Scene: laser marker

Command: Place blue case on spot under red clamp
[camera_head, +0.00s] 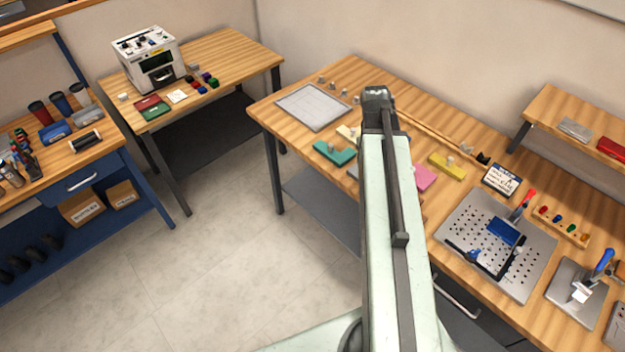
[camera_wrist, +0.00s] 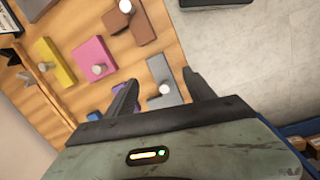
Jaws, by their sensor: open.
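A blue case-like block (camera_head: 504,232) lies on a perforated metal plate (camera_head: 526,285) at the right, inside a black angled stop. The red-handled clamp (camera_head: 524,201) stands at that plate's back edge, right beside the blue block. I cannot tell whether the clamp touches it. Another flat blue item (camera_head: 55,132) lies on the left bench. My gripper (camera_wrist: 160,88) is open and empty in the wrist view, with a grey knobbed block (camera_wrist: 163,84) seen between its fingers. In the head view, my own arm hides the gripper.
The middle table holds several knobbed blocks, including a pink one (camera_head: 425,178), a yellow one (camera_head: 447,166) and a teal one (camera_head: 334,152). A blue-handled clamp (camera_head: 604,262) stands on a smaller plate at the right. A white machine (camera_head: 148,60) stands at the back left.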

